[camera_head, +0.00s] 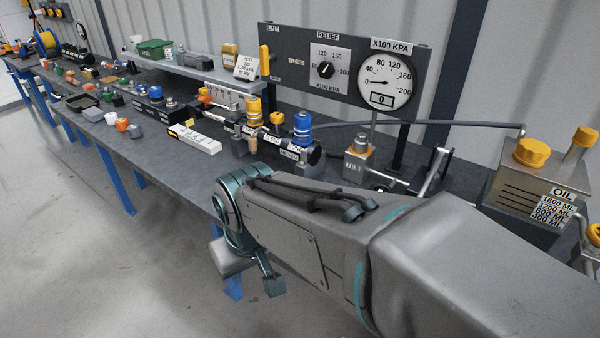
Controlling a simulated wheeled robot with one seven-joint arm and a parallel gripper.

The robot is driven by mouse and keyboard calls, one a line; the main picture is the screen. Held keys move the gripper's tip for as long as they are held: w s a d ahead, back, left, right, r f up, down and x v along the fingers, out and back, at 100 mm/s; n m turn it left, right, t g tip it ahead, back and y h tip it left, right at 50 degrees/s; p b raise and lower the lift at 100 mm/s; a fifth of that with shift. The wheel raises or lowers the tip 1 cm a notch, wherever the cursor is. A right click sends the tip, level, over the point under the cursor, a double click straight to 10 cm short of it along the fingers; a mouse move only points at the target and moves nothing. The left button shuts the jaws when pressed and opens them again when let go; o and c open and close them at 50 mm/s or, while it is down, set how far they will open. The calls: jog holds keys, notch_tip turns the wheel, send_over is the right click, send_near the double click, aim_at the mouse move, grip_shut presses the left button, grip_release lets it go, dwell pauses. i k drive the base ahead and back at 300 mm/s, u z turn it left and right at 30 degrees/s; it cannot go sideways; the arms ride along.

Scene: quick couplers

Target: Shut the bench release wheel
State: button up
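A small metal block with an orange top and a label (358,164) stands on the bench below the pressure gauge. The round gauge (386,82) above shows a digital 0. My gripper (250,272) hangs at the far end of my arm, in front of the bench edge and below its top. It is away from the wheel, and its fingers are not clear enough to tell their opening.
A tank marked OIL (535,190) with yellow caps stands at the right. Blue and yellow couplers (302,128) sit on a manifold left of the block. A lever (434,172) stands right of it. The floor in front (90,260) is clear.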

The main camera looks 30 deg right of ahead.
aim_at(380, 186)
jog(key=z, duration=1.6)
jog(key=k, duration=0.5)
jog(key=u, duration=1.35)
jog(key=i, duration=0.95)
jog(key=z, duration=2.1)
